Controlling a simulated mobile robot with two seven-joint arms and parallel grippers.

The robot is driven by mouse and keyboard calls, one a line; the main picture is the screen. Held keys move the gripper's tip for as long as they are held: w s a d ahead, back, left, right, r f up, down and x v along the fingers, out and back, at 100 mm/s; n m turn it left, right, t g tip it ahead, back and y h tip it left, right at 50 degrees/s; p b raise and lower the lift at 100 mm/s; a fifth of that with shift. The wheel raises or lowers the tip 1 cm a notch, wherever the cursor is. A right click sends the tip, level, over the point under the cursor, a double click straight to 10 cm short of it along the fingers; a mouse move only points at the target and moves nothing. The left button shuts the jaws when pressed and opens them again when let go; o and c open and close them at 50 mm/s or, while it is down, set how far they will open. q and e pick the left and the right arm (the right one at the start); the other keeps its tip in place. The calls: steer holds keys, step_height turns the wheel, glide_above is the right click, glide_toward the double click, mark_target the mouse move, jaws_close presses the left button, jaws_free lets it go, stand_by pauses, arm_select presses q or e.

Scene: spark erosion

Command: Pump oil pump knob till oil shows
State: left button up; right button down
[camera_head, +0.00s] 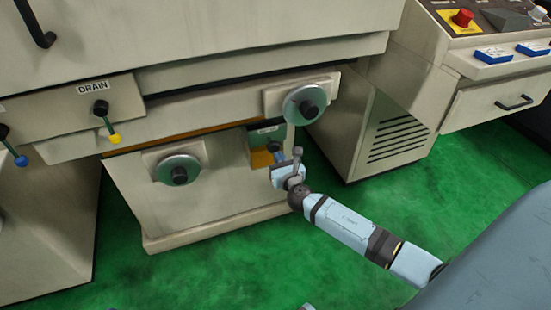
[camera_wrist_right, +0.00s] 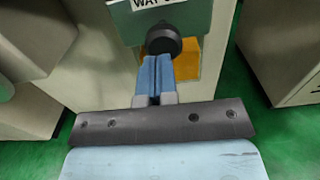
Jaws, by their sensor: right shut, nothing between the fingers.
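The oil pump knob (camera_wrist_right: 164,40) is a dark round knob below a green panel (camera_wrist_right: 185,20) with a partly cut-off label. In the head view the knob (camera_head: 274,147) is small, in a recess of the machine's lower body. My right gripper (camera_wrist_right: 157,60) is shut and empty, with its blue fingertips at the lower edge of the knob. I cannot tell whether they touch it. In the head view the right gripper (camera_head: 276,160) reaches in from the lower right. An orange-yellow area (camera_wrist_right: 186,58), perhaps the oil, shows behind the knob. My left gripper is not in view.
A handwheel (camera_head: 304,105) sits above and right of the recess, another handwheel (camera_head: 178,170) to its left. The DRAIN lever (camera_head: 104,116) hangs further left. A vented cabinet (camera_head: 385,135) stands to the right. The green floor (camera_head: 400,190) in front is clear.

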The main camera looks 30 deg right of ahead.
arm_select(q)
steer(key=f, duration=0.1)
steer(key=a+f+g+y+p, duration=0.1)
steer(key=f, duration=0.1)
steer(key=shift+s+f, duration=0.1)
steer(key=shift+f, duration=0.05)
arm_select(e)
steer(key=v, duration=0.9)
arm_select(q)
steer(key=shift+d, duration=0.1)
arm_select(e)
steer(key=shift+f, duration=0.15)
steer(key=shift+s, duration=0.1)
